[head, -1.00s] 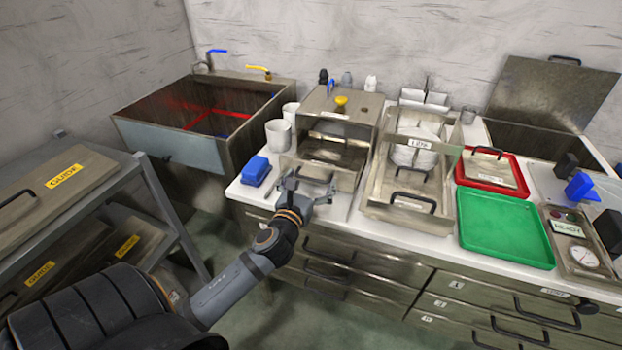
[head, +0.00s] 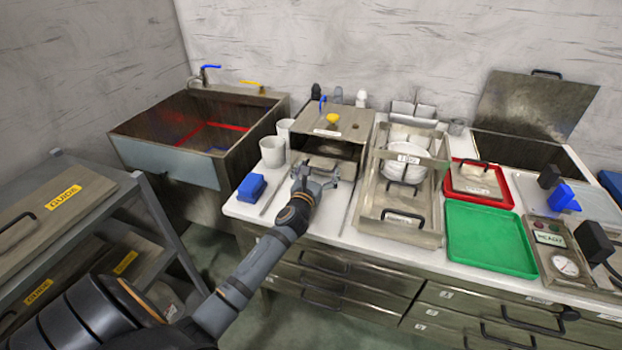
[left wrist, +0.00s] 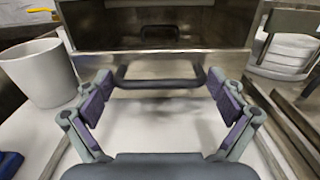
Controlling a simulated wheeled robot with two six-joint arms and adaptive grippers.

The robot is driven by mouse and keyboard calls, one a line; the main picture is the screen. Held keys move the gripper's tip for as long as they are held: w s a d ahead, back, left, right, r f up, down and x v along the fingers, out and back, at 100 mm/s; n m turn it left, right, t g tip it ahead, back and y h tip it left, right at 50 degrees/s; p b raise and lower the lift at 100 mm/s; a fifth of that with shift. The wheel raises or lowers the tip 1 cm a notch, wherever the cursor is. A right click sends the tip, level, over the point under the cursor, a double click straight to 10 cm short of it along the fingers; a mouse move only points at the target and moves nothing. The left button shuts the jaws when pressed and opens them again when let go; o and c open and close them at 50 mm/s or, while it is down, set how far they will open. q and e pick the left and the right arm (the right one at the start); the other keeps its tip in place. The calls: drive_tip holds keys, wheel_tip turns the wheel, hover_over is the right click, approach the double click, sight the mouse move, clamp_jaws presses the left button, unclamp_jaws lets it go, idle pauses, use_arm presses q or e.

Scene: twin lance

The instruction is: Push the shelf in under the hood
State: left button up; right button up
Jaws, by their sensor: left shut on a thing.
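The hood (head: 345,121) is a steel box with an open front and a yellow knob on top, on the white counter. It also shows at the top of the left wrist view (left wrist: 160,17). The shelf (left wrist: 180,66) shows its low steel front at the hood's opening, with a dark bar handle (left wrist: 160,82). How deep the shelf sits inside is hard to tell. My right gripper is not in view.
White cups (head: 272,151) and a blue block (head: 251,187) stand left of the hood. A steel rack with plates (head: 404,218) stands close on its right, then red (head: 506,190) and green trays (head: 490,240). Thin strips lie on the counter on both sides of my gripper.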

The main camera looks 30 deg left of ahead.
use_arm(q)
drive_tip(key=shift+x, duration=1)
drive_tip(key=shift+r, duration=0.15)
drive_tip(key=o, duration=1.3)
drive_tip(key=shift+c, duration=0.2)
drive_tip(key=shift+o, duration=0.3)
drive_tip(key=shift+w, duration=0.15)
drive_tip(key=shift+s, duration=0.3)
drive_tip(key=v, duration=1.1)
drive_tip(key=shift+s, duration=0.3)
drive_tip(key=shift+f, duration=0.25)
